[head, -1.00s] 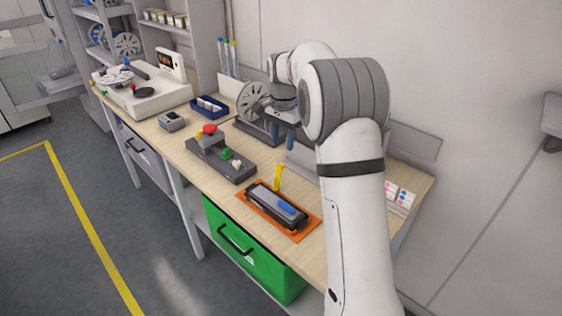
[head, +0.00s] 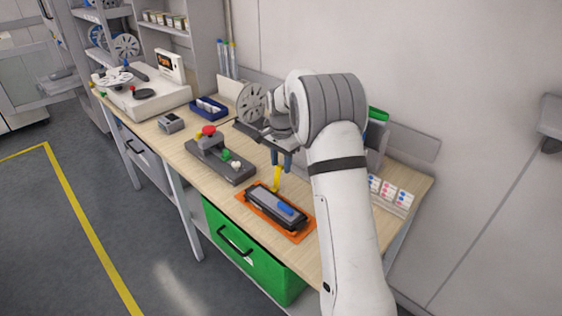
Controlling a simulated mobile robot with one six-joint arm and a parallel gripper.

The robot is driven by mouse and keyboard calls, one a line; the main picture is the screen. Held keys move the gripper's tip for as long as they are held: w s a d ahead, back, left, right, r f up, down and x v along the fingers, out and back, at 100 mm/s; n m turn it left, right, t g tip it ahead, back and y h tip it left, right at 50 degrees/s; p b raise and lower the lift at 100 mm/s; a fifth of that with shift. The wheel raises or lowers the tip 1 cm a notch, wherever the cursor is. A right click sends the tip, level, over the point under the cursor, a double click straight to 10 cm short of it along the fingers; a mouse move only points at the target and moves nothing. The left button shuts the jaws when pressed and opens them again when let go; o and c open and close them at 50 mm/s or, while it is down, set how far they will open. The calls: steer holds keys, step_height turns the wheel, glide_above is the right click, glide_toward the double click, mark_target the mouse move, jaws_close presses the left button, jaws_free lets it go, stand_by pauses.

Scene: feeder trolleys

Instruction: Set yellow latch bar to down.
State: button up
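The yellow latch bar (head: 277,178) stands up at the back edge of a dark fixture with a grey top and a blue piece (head: 286,208). The fixture rests on an orange mat (head: 299,237) on the bench. My gripper (head: 281,164) points down with its blue fingertips right at the upper end of the bar, one on each side as far as I can see. The fingers look apart. Whether they touch the bar is too small to tell. The bar's top is partly hidden by the fingers.
A reel (head: 251,103) stands behind my gripper. Small cards (head: 388,190) lie at the right. A green drawer (head: 250,262) is below the bench. Bare wood lies around the mat.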

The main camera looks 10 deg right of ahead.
steer(key=shift+c, duration=0.6)
jaws_close()
steer(key=shift+a, duration=0.1)
